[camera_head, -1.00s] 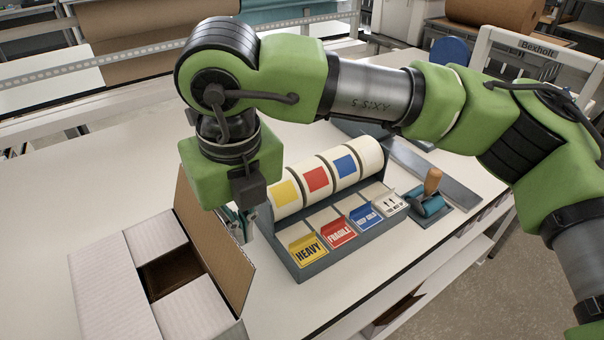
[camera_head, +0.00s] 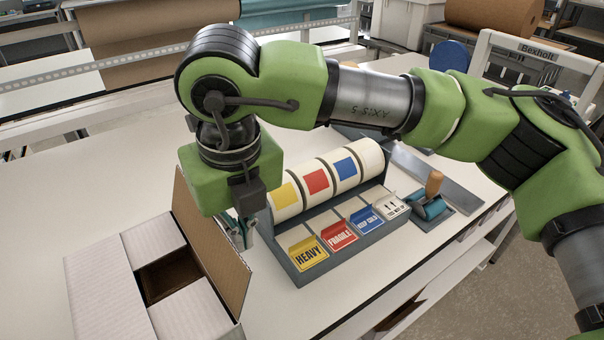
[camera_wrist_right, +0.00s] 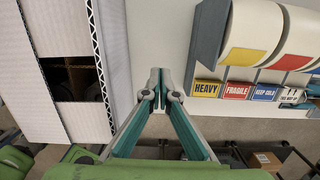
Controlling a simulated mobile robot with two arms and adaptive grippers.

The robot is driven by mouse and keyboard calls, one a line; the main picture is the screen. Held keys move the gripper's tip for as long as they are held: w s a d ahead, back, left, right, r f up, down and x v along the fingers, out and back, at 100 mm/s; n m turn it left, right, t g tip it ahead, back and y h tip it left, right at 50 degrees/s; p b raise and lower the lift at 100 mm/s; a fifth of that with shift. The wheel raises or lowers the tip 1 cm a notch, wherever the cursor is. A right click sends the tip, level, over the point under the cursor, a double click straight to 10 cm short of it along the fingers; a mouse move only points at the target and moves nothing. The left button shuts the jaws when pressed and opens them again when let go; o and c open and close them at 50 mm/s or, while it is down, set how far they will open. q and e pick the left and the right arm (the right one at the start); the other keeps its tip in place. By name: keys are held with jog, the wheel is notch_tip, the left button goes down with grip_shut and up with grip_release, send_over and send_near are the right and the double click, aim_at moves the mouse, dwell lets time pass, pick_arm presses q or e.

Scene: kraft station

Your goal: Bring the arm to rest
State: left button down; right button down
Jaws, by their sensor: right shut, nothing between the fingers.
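My right arm, green with grey links, reaches in from the right in the head view. Its gripper (camera_head: 243,232) points down between the open carton and the label dispenser, partly hidden by the wrist. In the right wrist view the teal and grey fingers (camera_wrist_right: 159,85) meet at the tips, shut and empty, above bare white table. My left gripper is not in view.
An open cardboard box (camera_head: 110,283) stands left of the gripper, its raised flap (camera_head: 212,245) close by. A label dispenser (camera_head: 345,255) with HEAVY, FRAGILE and other labels stands to the right. A teal tape tool (camera_head: 432,207) lies beyond. The table's left rear is clear.

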notch_tip(320, 180, up, 9)
jog(key=p, duration=0.4)
dwell(0.4)
dwell(0.5)
